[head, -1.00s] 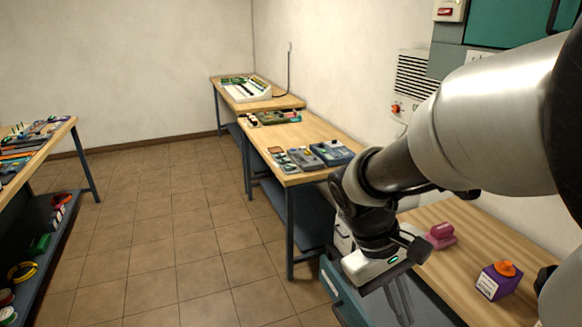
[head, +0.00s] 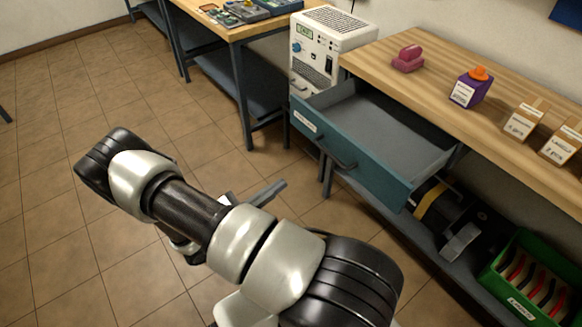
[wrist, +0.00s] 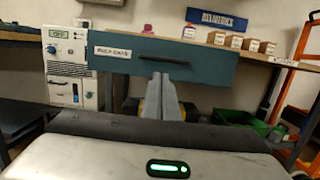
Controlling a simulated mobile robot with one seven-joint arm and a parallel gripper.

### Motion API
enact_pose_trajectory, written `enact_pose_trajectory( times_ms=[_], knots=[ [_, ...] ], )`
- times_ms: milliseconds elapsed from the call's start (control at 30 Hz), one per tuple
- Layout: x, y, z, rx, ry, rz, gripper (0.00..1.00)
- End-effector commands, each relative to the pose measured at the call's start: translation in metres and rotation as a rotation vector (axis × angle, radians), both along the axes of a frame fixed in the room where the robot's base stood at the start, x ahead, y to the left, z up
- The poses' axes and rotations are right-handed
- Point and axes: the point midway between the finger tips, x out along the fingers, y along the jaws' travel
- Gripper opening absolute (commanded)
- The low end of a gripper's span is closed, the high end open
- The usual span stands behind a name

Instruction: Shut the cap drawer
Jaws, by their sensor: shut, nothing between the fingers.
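The cap drawer (head: 360,165) is a teal drawer under the wooden bench, pulled well out, with its grey inside showing and looking empty. Its front (wrist: 210,60) fills the upper middle of the wrist view, with a white label and a dark bar handle (wrist: 165,61). My gripper (head: 281,186) is shut and empty, in front of the drawer and apart from it. In the wrist view its fingers (wrist: 163,92) point at the drawer front, their tips just below the handle.
A white instrument unit (head: 325,50) stands left of the drawer. A green crate (head: 535,280) sits on the lower shelf. The floor before the drawer is clear.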

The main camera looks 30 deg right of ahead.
Motion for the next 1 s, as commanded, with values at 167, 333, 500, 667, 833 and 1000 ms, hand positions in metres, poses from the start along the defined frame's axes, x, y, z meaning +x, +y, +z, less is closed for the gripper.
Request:
enact_pose_trajectory(
  times_ms=[167,333,500,667,833,1000],
  knots=[
    [0.001,-0.012,-0.001,-0.012,0.009,0.010,0.00],
    [0.003,-0.042,0.005,-0.011,0.007,0.006,0.00],
    [0.005,-0.079,0.012,-0.011,0.009,0.004,0.00],
    [0.008,-0.109,0.017,-0.009,0.007,0.005,0.00],
    [0.011,-0.129,0.021,-0.009,0.008,0.007,0.00],
    [0.012,-0.137,0.023,-0.008,0.007,0.008,0.00]
  ],
)
